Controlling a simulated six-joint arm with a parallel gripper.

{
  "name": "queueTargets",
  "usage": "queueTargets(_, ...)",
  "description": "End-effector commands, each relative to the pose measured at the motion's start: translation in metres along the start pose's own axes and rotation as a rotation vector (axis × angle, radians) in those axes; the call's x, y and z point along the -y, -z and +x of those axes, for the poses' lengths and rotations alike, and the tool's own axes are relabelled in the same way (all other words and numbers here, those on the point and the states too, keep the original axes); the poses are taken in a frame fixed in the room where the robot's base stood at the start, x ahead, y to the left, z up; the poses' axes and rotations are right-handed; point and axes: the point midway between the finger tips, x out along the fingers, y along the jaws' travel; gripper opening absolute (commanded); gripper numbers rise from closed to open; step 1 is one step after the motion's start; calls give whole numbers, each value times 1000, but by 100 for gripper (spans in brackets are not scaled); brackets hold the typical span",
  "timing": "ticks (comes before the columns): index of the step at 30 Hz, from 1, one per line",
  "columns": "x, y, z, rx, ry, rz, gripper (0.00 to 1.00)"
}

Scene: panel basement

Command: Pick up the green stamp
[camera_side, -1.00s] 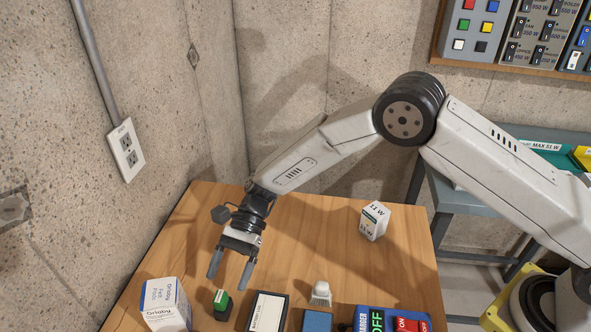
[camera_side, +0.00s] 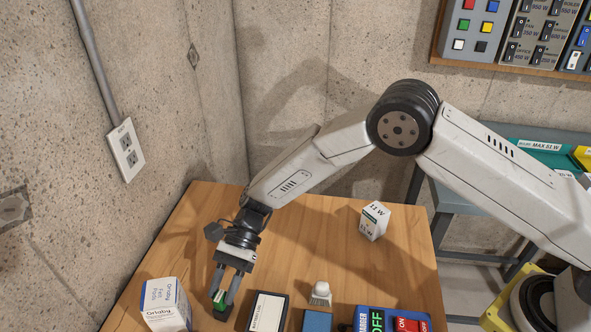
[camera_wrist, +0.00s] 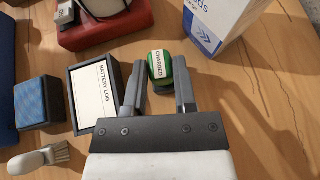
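The green stamp (camera_side: 219,300), with a dark base, stands on the wooden table near the front left in the side view. In the wrist view the stamp (camera_wrist: 160,66) shows a white label reading CHARGED. My gripper (camera_side: 223,292) points down over it, with one finger on either side. In the wrist view my gripper (camera_wrist: 159,82) is open, and the stamp sits between its fingertips. Its lower part is partly hidden by the fingers in the side view.
A white and blue carton (camera_side: 165,304) stands close left of the stamp. The battery log box (camera_wrist: 97,92) is close on the other side, with a blue block (camera_wrist: 40,101) and a white brush (camera_wrist: 40,158) beyond. A small white box (camera_side: 374,221) stands farther back.

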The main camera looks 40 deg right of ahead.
Motion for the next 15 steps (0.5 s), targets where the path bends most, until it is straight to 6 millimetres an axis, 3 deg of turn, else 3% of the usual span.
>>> queueTargets(1,0,0,0,0,0,0,13)
queueTargets(3,0,0,0,0,0,0,0)
queueTargets(15,0,-2,-1,0,0,0,0)
